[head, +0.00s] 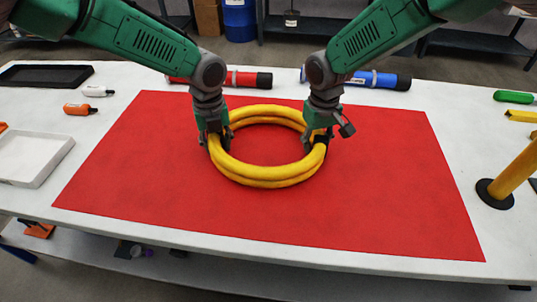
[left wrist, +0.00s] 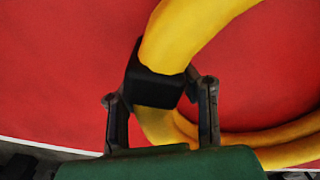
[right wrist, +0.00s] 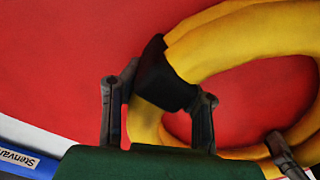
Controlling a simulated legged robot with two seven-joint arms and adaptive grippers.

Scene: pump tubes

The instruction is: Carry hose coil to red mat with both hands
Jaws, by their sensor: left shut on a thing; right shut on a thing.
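The yellow hose coil (head: 266,172) is a stacked ring at the middle of the red mat (head: 150,190) in the head view. It lies flat on or just above the mat; I cannot tell which. My left gripper (head: 214,138) is shut on the coil's left side, and my right gripper (head: 316,138) is shut on its right side. In the left wrist view the fingers flank a black band (left wrist: 155,86) on the hose. In the right wrist view the fingers flank another black band (right wrist: 165,78). The gripped contact surfaces are partly hidden.
A red tube (head: 250,79) and a blue tube (head: 388,80) lie behind the mat. A black tray (head: 45,76), a white tray (head: 32,158) and small bottles (head: 80,109) are at left. A yellow post (head: 515,172) on a black base stands at right.

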